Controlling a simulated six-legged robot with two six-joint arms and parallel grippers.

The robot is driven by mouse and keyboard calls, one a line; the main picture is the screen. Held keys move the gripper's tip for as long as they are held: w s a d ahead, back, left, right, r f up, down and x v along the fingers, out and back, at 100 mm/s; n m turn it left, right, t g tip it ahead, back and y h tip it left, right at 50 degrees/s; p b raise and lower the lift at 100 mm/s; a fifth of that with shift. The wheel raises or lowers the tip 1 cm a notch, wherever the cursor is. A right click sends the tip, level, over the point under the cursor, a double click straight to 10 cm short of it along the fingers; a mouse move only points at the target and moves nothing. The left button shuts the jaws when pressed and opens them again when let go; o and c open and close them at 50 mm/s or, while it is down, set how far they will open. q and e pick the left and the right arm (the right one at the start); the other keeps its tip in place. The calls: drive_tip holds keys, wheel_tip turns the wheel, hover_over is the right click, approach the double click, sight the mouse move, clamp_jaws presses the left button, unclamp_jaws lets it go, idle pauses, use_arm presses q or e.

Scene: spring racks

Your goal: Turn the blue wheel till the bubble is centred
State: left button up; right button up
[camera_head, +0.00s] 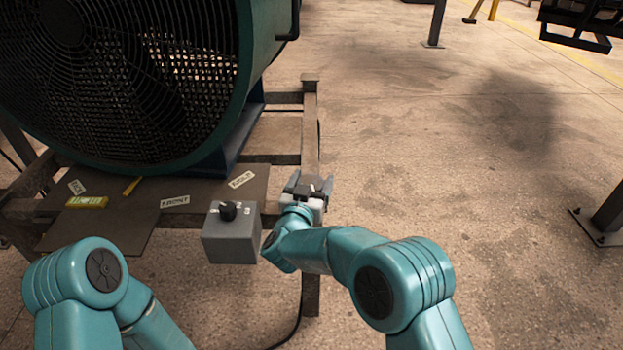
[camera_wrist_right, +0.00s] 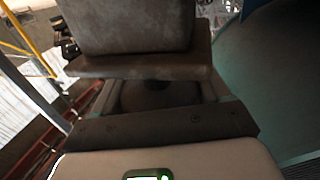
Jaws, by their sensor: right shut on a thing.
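My right gripper (camera_head: 308,188) is at the front right corner of the fan's metal frame (camera_head: 310,125). In the right wrist view it is shut around a dark rounded part (camera_wrist_right: 155,97), mostly hidden under a brown metal ledge (camera_wrist_right: 140,66). This part looks dark grey-brown there, and I cannot tell whether it is the blue wheel. No clearly blue wheel shows in either view. A small yellow level (camera_head: 87,202) lies on the board at the left; its bubble is too small to read. My left arm comes in at the lower left, its gripper out of view.
A large fan (camera_head: 240,70) in a dark teal housing stands on the frame. A grey box (camera_head: 232,240) with a black knob (camera_head: 228,211) is just left of my right gripper. Labels lie on the board (camera_head: 220,195). The floor (camera_head: 450,130) to the right is open.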

idle(0.3)
drive_tip(key=o, duration=1)
drive_tip(key=shift+o, duration=0.2)
